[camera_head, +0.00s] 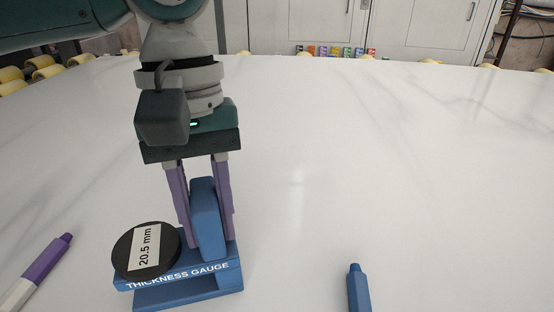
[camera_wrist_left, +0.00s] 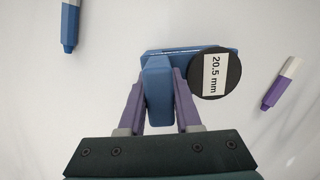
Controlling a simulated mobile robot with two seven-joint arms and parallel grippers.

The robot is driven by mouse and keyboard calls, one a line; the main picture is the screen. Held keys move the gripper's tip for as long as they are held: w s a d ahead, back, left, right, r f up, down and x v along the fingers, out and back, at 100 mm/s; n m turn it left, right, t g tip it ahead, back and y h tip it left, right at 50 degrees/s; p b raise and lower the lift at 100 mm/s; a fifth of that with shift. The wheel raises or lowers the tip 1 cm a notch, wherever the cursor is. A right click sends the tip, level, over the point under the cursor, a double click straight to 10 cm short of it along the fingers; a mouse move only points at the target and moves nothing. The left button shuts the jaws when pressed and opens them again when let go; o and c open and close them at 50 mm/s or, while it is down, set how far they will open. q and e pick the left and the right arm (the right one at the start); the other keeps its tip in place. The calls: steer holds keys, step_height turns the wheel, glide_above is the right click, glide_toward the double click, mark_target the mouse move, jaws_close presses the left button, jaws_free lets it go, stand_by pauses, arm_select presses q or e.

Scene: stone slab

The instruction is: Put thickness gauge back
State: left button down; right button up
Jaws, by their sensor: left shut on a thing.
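The blue thickness gauge (camera_head: 180,283) stands on the white stone slab at the lower left of the head view. It has a black round dial (camera_head: 146,250) marked "20.5 mm" and an upright blue handle. My left gripper (camera_head: 207,215), with purple fingers, points down and is shut on the handle. In the left wrist view, the two fingers (camera_wrist_left: 160,105) lie on both sides of the handle, and the dial (camera_wrist_left: 214,74) is to their right. I cannot tell whether the gauge's base touches the slab. My right gripper is in neither view.
A purple and white marker (camera_head: 40,270) lies left of the gauge. A blue marker (camera_head: 358,290) lies to its right. The slab (camera_head: 400,160) is otherwise clear. Yellow rollers (camera_head: 40,66) and a row of small coloured items (camera_head: 335,51) show beyond its far edge.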

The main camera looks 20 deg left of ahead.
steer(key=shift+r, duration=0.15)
arm_select(q)
steer(key=c, duration=0.6)
jaws_free()
steer(key=shift+f, duration=0.1)
steer(key=r+p, duration=0.1)
steer(key=r, duration=0.3)
steer(key=w+r, duration=0.1)
steer(key=r, duration=0.3)
steer(key=a+r+p, duration=0.1)
steer(key=r, duration=0.3)
steer(key=shift+w+r+p, duration=0.1)
steer(key=shift+w+p, duration=0.2)
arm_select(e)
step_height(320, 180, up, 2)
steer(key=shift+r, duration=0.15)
